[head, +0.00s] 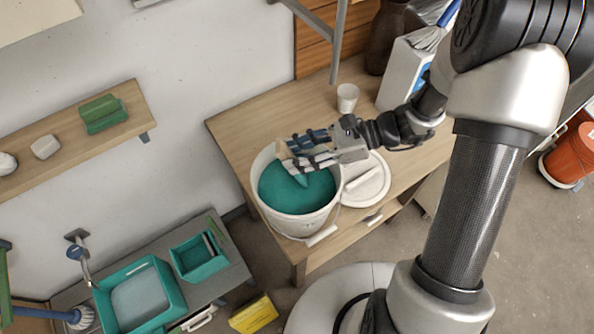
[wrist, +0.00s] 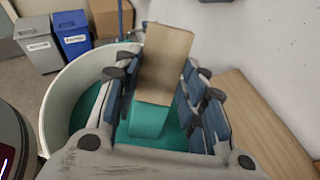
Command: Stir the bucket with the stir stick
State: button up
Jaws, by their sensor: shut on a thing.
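A white bucket (head: 277,221) of teal glaze (head: 300,200) stands on the wooden table (head: 240,121). My gripper (head: 290,152) is over the bucket's opening, its blue-padded fingers shut on a flat wooden stir stick (head: 283,149). In the wrist view the stick (wrist: 166,55) sits between the two rows of finger pads, bare wood above. A teal part (wrist: 147,121) shows below it, in line with the stick, and looks glaze-coated. The stick's lower end is over or in the glaze; how deep it reaches is hidden. The bucket's rim (wrist: 66,85) curves around at left.
A round white lid (head: 372,192) lies beside the bucket. A white cup (head: 347,97) and a white jug (head: 400,75) stand farther back on the table. A teal basin (head: 172,292) is at lower left. A wall shelf (head: 65,130) is at left.

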jog(key=shift+s+a, duration=0.5)
jog(key=shift+a, duration=0.2)
jog(key=shift+s+a, duration=0.5)
jog(key=shift+a, duration=0.15)
jog(key=a+r+p, duration=0.3)
jog(key=r+p, duration=0.3)
jog(key=r, duration=0.2)
jog(key=a+r+p, duration=0.3)
jog(key=r+p, duration=0.3)
jog(key=r, duration=0.2)
jog(key=shift+w+a+r+p, duration=0.2)
jog(key=shift+w+a+p, duration=0.1)
jog(key=shift+a, duration=0.1)
notch_tip(320, 180, up, 5)
jog(key=p, duration=0.4)
jog(key=shift+s, duration=0.1)
dwell(0.6)
